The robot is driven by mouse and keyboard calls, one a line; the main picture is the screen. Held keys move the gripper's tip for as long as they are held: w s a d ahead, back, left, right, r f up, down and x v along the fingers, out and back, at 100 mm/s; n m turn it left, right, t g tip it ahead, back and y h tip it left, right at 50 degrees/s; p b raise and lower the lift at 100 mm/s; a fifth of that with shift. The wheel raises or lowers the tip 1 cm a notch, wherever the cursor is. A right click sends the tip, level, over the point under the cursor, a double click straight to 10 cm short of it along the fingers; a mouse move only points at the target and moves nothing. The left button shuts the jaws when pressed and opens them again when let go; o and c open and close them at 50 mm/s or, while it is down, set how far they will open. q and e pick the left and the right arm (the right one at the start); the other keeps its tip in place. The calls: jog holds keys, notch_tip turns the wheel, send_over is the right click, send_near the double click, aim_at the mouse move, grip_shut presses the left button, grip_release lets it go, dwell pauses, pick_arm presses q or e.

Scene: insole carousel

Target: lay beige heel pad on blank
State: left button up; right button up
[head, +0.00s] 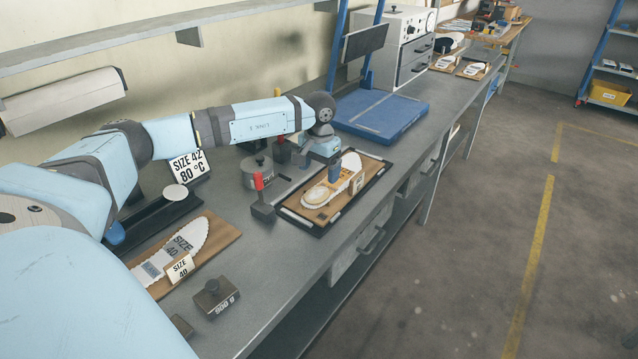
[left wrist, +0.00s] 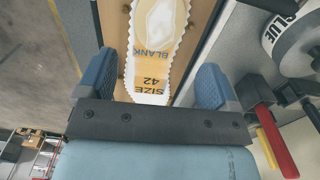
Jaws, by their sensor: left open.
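The blank (head: 350,162) is a white insole with a zigzag edge and orange areas, lying on a wooden board in a black-edged tray (head: 314,228). The left wrist view shows it (left wrist: 150,97) printed BLANK and SIZE 42. A cream oval (head: 316,196) lies within the orange area at its near end; it also shows in the left wrist view (left wrist: 163,18), cut by the top edge. It looks like the beige heel pad, but I cannot tell pad from print for sure. My left gripper (head: 334,174) is open above the blank's middle, with nothing between its fingers (left wrist: 157,78). My right gripper is out of view.
A size 40 insole on a board (head: 218,236) and a 500 g weight (head: 215,297) are nearer. A blue platform (head: 380,116) lies beyond.

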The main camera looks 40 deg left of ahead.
aim_at(319, 191)
pick_arm(q)
notch_tip(319, 191, up, 6)
jog(key=shift+r, duration=0.25)
dwell(0.5)
